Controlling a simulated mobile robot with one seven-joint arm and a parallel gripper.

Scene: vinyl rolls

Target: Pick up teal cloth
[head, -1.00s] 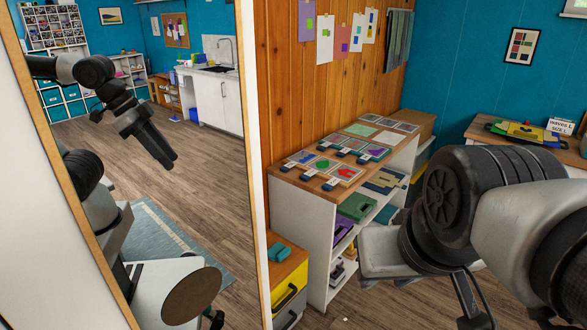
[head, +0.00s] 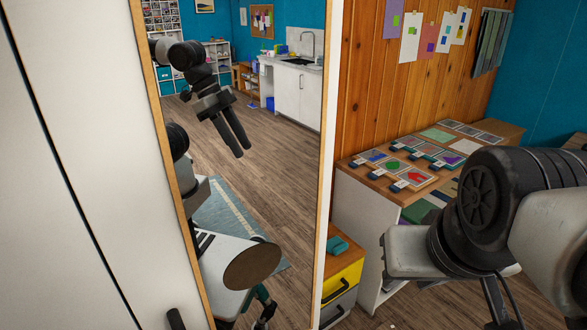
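A small folded teal thing, which looks like the teal cloth (head: 337,246), lies on the wooden top of a low yellow-and-grey drawer unit (head: 343,279), just right of the mirror's edge. My arm fills the right side of the head view, with its end outside the direct view. My gripper (head: 240,148) shows only as a reflection in the tall mirror, pointing down with dark fingers close together. Nothing is seen held in it. The gripper is away from the cloth.
The wood-framed mirror (head: 165,130) stands at left, beside a white cabinet door (head: 75,130). A white shelf unit (head: 352,228) with sample boards on top stands right of the drawer unit, against a wood-panelled wall (head: 375,100). Some wood floor (head: 385,318) shows in front.

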